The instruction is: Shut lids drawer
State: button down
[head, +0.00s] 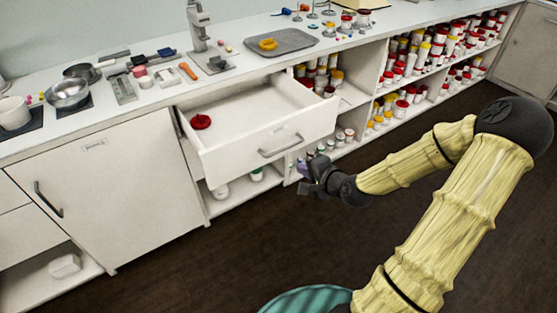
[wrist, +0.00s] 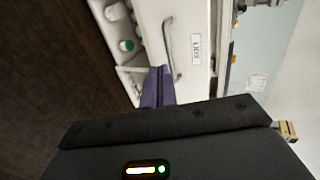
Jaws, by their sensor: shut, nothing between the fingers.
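The lids drawer (head: 255,150) is white and stands pulled out from under the counter, with a bar handle (head: 281,146) on its front. A red lid (head: 201,121) lies inside it at the left; the rest of the drawer's visible floor is bare. In the wrist view the drawer front (wrist: 197,75) carries a label reading LIDS. My gripper (head: 303,165) is near the right end of the drawer front, slightly below the handle. Its purple fingers (wrist: 158,87) are together and empty in the wrist view. I cannot tell whether they touch the front.
The countertop (head: 150,99) above holds pans, a tray (head: 282,42) and small tools. Open shelves (head: 430,60) with several jars are at the right. Below the drawer is an open shelf with containers. A closed cabinet (head: 110,190) is at the left. The dark floor (head: 230,255) in front is clear.

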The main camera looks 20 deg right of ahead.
jog(key=r+b+x, duration=0.1)
jog(key=x, duration=1.3)
jog(key=shift+w+a+b, duration=0.15)
jog(key=shift+b, duration=0.15)
